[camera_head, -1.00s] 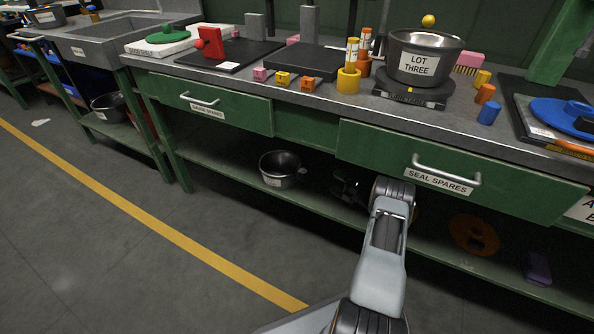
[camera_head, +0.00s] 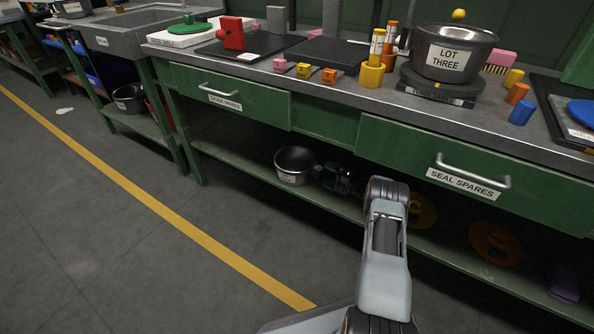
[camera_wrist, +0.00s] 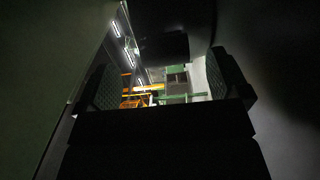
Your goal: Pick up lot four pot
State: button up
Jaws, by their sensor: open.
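A dark metal pot (camera_head: 293,171) with a white label too small to read stands on the lower shelf under the green bench. Its short handle points right, toward my gripper. My gripper (camera_head: 341,180) is low under the bench, just right of this pot, partly hidden by my arm and in shadow. In the wrist view my gripper (camera_wrist: 165,82) shows two textured finger pads wide apart. A dark shape (camera_wrist: 163,46) shows above and between them; I cannot tell whether it is the pot's handle. I cannot tell whether the gripper touches the pot.
The pot marked LOT THREE (camera_head: 455,60) sits on a turntable (camera_head: 437,97) on the bench top. Another dark pot (camera_head: 130,103) stands under the sink at left. Drawer fronts (camera_head: 470,175) overhang the lower shelf (camera_head: 235,158). Orange and yellow discs lie right of my arm.

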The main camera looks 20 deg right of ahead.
aim_at(319, 171)
jog(key=b+x, duration=0.2)
jog(key=x, duration=0.2)
jog(key=shift+w+a+f, duration=0.1)
jog(key=shift+w+a, duration=0.1)
jog(key=shift+a, duration=0.1)
jog(key=c, duration=1.3)
jog(key=shift+c, duration=0.6)
jog(key=shift+r, duration=0.25)
